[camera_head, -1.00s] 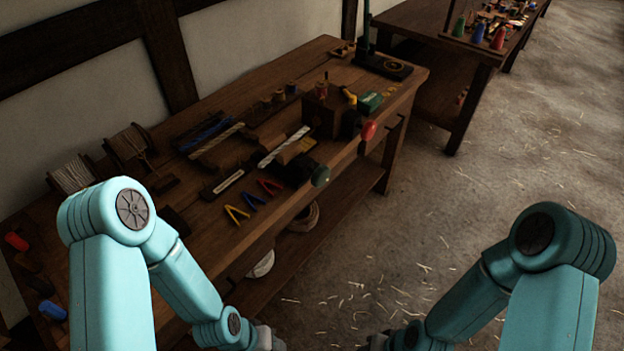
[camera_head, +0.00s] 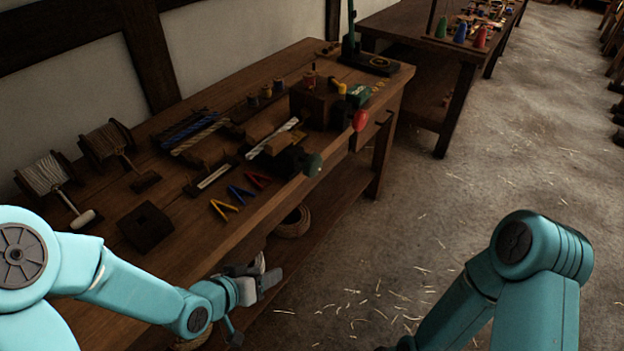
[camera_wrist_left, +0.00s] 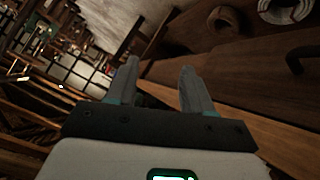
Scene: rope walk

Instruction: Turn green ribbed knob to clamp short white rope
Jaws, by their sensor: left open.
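The green ribbed knob (camera_head: 313,164) sticks out at the front edge of the bench, on the end of a dark clamp block (camera_head: 288,161). A pale rope piece (camera_head: 272,138) lies slantwise just behind that block. Another short white strip (camera_head: 213,176) lies in a dark holder to its left. I cannot tell which is the rope to clamp, or how tight the clamp is. My left gripper (camera_head: 266,270) is open and empty in front of the bench, below and left of the knob. Its spread fingers show in the left wrist view (camera_wrist_left: 158,78), with nothing between them. My right gripper is out of view.
A red knob (camera_head: 360,120) projects from the bench (camera_head: 160,235) to the right of the green one. Blue, yellow and red V-shaped tools (camera_head: 240,194) lie left of the clamp. A rope coil (camera_head: 293,222) sits on the lower shelf. The floor (camera_head: 430,225) to the right is open.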

